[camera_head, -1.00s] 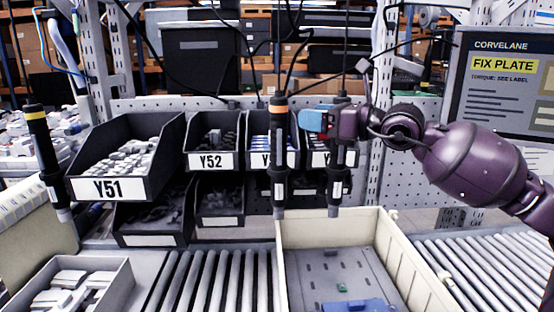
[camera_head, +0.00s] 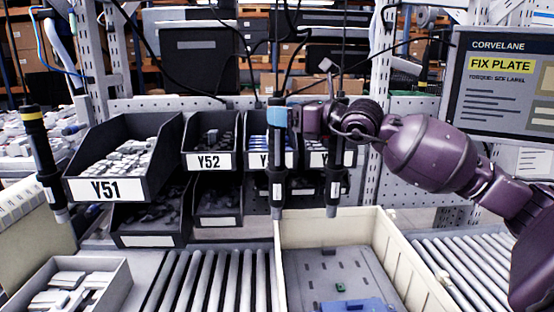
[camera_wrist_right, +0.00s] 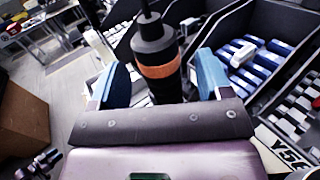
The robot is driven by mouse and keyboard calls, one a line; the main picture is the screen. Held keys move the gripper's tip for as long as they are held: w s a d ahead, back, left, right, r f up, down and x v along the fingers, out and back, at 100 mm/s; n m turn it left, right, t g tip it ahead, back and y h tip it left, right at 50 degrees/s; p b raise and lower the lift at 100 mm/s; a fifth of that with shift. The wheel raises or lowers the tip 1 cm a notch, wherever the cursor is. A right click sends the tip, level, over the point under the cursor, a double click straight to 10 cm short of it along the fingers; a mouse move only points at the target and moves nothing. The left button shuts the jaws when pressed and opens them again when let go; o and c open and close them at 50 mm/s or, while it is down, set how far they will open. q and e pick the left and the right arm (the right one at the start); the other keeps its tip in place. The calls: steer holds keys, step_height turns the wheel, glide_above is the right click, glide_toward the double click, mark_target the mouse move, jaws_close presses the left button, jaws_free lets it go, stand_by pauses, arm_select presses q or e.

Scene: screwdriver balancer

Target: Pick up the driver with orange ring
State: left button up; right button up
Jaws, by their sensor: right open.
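The driver with the orange ring (camera_wrist_right: 160,70) hangs upright in the right wrist view, black with an orange band. In the head view its dark body (camera_head: 277,165) hangs in front of the bins, and its ring is hidden behind my blue fingertips. My right gripper (camera_head: 278,118) is at the upper part of this driver. In the right wrist view the open gripper (camera_wrist_right: 163,80) has one blue finger on each side of the driver, with gaps visible. My left gripper is not in view.
A second driver (camera_head: 334,170) hangs close on the right. A yellow-ringed driver (camera_head: 43,160) hangs at the far left. Black bins (camera_head: 125,189) stand behind. A cream crate (camera_head: 395,255) and rollers (camera_head: 208,283) lie below.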

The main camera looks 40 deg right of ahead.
steer(key=shift+x, duration=1.1)
steer(key=c, duration=1.2)
jaws_close()
steer(key=shift+r, duration=0.15)
